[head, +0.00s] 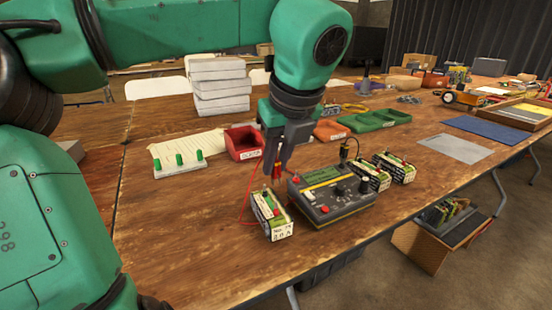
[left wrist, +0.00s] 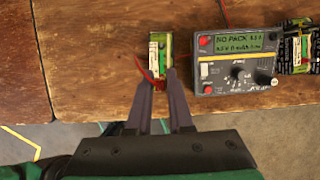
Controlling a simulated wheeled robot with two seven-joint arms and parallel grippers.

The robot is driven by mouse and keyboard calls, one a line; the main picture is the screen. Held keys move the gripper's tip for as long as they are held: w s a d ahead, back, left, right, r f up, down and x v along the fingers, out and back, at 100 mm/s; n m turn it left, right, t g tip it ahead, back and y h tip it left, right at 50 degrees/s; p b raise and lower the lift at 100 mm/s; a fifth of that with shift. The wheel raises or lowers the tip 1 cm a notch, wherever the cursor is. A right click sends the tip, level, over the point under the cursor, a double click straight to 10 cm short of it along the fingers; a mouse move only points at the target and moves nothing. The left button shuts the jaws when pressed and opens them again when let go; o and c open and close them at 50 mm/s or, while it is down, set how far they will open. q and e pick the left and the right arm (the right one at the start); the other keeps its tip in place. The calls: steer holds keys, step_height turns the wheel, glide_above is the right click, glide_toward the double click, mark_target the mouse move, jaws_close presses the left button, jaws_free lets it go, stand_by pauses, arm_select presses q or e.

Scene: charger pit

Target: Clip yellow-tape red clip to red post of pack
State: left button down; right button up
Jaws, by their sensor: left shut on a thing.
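My left gripper (head: 282,158) points down and is shut on a red clip (head: 277,172) with a red wire; I cannot clearly make out yellow tape on it. A pack (head: 278,229) with a green top and a white label stands on the table just below the clip. A small red part, which looks like its red post (head: 277,211), shows on its top. In the left wrist view, the fingertips (left wrist: 159,82) and the red clip (left wrist: 147,72) are at the near end of the pack (left wrist: 159,48). I cannot tell if clip and post touch. My right gripper is out of view.
A grey charger (head: 333,197) with a green screen reading "NO PACK" stands right of the pack. Two similar packs (head: 397,167) (head: 372,177) stand beyond it. A red bin (head: 243,143) and a white strip with green pegs (head: 180,164) lie behind left. The front left table is clear.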

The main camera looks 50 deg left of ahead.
mark_target(279, 178)
arm_select(q)
steer(key=shift+f+b, duration=1.95)
steer(key=shift+f, duration=0.6)
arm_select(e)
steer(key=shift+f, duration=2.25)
arm_select(q)
steer(key=shift+f, duration=0.2)
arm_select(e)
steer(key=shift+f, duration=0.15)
arm_select(q)
steer(key=c, duration=0.7)
jaws_free()
steer(key=shift+c, duration=0.2)
steer(key=shift+o, duration=0.3)
steer(key=shift+o, duration=0.8)
